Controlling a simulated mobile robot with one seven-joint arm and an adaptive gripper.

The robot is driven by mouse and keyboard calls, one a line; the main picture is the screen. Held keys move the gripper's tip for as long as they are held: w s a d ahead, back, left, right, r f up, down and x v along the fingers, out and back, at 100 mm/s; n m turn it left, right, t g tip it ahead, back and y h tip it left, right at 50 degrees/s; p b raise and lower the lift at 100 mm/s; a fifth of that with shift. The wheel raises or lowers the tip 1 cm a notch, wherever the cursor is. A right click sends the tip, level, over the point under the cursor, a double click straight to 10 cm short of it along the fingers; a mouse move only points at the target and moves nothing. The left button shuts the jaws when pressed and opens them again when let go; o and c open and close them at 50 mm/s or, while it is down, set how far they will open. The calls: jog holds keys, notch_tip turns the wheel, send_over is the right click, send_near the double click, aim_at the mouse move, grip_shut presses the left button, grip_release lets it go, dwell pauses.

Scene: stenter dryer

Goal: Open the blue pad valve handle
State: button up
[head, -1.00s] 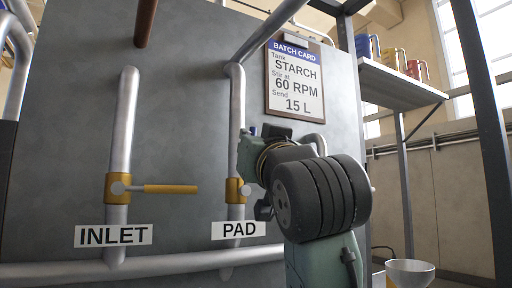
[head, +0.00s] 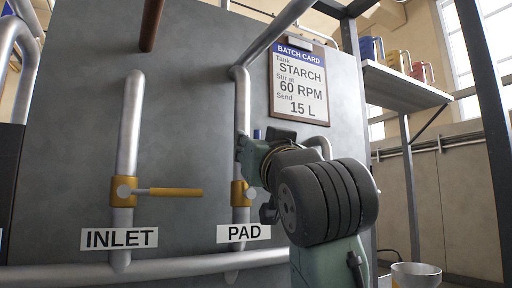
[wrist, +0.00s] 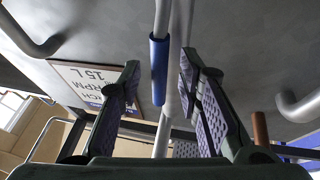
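The pad valve (head: 240,193) is a brass body on a vertical grey pipe, just above the PAD label (head: 244,233). Its blue handle is mostly hidden behind my arm in the head view; a small blue bit (head: 257,134) shows above my gripper (head: 252,158). In the wrist view the blue handle (wrist: 158,70) lies between the two fingers of my gripper (wrist: 160,78), roughly in line with the pipe. The fingers are open, with a visible gap on each side of the handle. Contact with it does not show.
The inlet valve (head: 124,192) stands left with its yellow handle (head: 175,192) pointing sideways toward the pad pipe. The batch card (head: 299,85) hangs above right of my gripper.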

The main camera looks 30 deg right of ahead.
jog(key=v, duration=1.2)
dwell(0.3)
